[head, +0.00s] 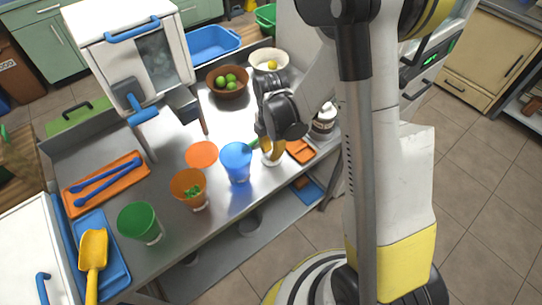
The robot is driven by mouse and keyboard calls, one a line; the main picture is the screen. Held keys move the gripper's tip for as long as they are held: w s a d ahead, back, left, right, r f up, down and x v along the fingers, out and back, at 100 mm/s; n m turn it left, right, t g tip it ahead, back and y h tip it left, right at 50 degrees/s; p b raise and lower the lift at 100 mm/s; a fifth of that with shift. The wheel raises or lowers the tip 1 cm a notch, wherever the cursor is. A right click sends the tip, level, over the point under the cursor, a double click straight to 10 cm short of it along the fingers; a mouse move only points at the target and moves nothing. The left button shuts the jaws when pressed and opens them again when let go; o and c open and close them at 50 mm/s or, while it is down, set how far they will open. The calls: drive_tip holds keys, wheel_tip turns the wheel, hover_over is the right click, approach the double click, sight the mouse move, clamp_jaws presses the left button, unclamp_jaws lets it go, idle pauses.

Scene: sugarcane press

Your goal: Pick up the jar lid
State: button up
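I cannot single out the jar lid with certainty. A flat orange disc (202,154) lies on the metal counter, left of the blue cup (236,163). A small white jar with a dark label (323,121) stands at the counter's right side, partly behind my arm; whether a lid is on it is unclear. My gripper (266,141) points down over the counter's front right part, right of the blue cup. A yellowish-brown item with a white base (273,158) shows just below it. The fingers are small and partly hidden, so their opening and any contact are unclear.
An orange cup with green bits (188,188) and a green cup (139,222) stand along the front edge. A brown bowl of limes (228,82) and a white bowl (268,60) stand behind. The white press (130,60) rises at the back left. An orange tray (107,185) lies left.

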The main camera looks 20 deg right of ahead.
clamp_jaws()
